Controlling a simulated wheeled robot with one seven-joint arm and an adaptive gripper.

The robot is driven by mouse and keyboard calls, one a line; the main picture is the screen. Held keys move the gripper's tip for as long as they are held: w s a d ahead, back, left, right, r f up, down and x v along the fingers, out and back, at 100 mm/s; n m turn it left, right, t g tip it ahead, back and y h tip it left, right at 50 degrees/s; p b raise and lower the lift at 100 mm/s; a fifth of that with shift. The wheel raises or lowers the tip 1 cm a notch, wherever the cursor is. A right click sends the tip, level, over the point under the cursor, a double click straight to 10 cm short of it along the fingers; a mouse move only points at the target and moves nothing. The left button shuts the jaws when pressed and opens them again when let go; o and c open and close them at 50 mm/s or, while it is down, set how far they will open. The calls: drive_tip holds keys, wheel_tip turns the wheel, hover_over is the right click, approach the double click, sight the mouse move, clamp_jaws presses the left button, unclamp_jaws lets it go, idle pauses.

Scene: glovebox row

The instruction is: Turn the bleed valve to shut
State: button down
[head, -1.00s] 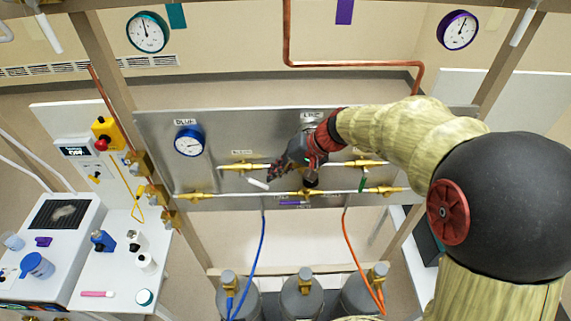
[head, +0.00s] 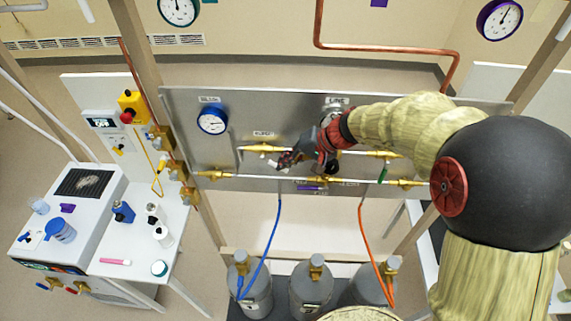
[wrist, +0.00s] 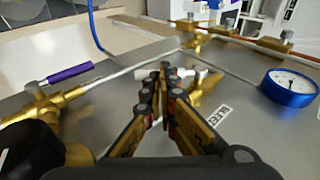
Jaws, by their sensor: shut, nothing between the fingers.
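The bleed valve is a brass fitting (head: 262,148) on the upper pipe of the steel panel, below a small label. In the wrist view its brass body (wrist: 208,90) lies beside the BLEED label (wrist: 217,115), partly behind my fingers. A white lever (wrist: 184,75) shows by my fingertips there; whether they touch cannot be told. In the head view the lever is not clear, perhaps hidden by my gripper. My gripper (head: 286,159) is shut and empty, close to the panel just right of the valve. It also shows in the wrist view (wrist: 165,72).
A blue gauge (head: 212,120) sits left of the valve. A purple-handled valve (wrist: 68,74) and a green handle (head: 383,173) are on the same panel (head: 183,105). Blue (head: 265,245) and orange (head: 372,240) hoses hang below to gas cylinders (head: 310,285).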

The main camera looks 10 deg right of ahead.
drive_tip(key=shift+f+y+b, duration=0.5)
drive_tip(key=shift+f+b, duration=0.25)
drive_tip(key=shift+b, duration=1.5)
drive_tip(key=f+b, duration=0.1)
drive_tip(key=b, duration=0.2)
drive_tip(key=shift+a+b, duration=0.3)
drive_tip(key=shift+a, duration=0.05)
drive_tip(key=shift+w+r, duration=0.1)
